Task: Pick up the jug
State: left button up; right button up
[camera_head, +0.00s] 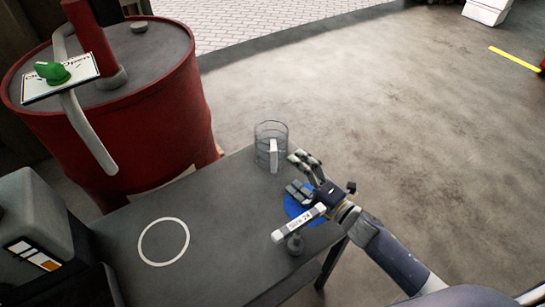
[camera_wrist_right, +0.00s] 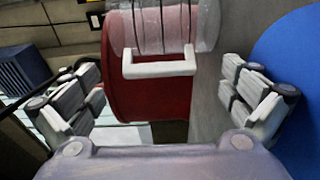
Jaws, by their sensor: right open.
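The jug (camera_head: 263,135) is clear with dark bands and a white handle (camera_head: 273,155). It stands upright near the far right end of the grey table (camera_head: 210,215). My right gripper (camera_head: 294,173) is open and empty, just to the right of the jug, its fingers pointing toward the handle. In the right wrist view the jug (camera_wrist_right: 165,28) is at the top centre, cut off by the frame edge. Its handle (camera_wrist_right: 160,67) lies ahead, between the two spread fingers (camera_wrist_right: 160,95), with a gap on each side. My left gripper is out of view.
A white ring mark (camera_head: 143,246) is on bare tabletop. A red drum (camera_head: 165,125) stands behind the table. A dark grey box (camera_head: 35,225) is at left.

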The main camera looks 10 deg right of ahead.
aim_at(268, 150)
jog(key=shift+x, duration=1)
jog(key=shift+p+x, duration=0.3)
jog(key=shift+x, duration=2.1)
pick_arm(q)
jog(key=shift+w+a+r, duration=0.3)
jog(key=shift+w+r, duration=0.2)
pick_arm(e)
jog(key=shift+r, duration=0.1)
jog(key=c, duration=1.4)
jog(key=shift+r, duration=0.1)
jog(key=shift+c, duration=0.6)
pick_arm(q)
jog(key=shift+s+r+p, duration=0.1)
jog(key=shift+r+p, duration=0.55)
jog(key=shift+p, duration=0.05)
pick_arm(e)
notch_tip(268, 150, up, 10)
